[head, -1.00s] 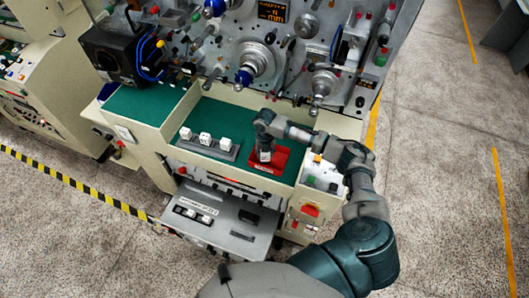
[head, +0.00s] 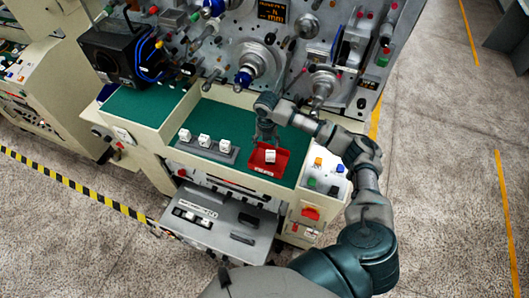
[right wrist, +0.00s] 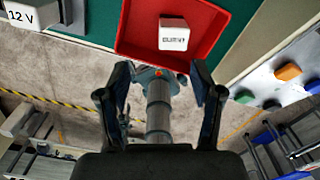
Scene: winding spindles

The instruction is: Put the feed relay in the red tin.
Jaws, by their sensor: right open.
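A white block (head: 270,156) lies in the red tin (head: 257,168); I take it for the feed relay, though its label is hard to read. In the right wrist view the block (right wrist: 174,34) rests on the floor of the tin (right wrist: 135,38), clear of the walls. My right gripper (head: 265,139) is open and empty, just above and behind the block in the head view. In the right wrist view its fingers (right wrist: 163,92) are spread apart and touch nothing. My left gripper is not in view.
A grey rack (head: 222,156) with three white blocks stands left of the tin; one (right wrist: 32,12) reads 12 V. A button panel (head: 325,178) is to the right. The machine face with spindles (head: 254,60) rises behind. Green mat is bare between.

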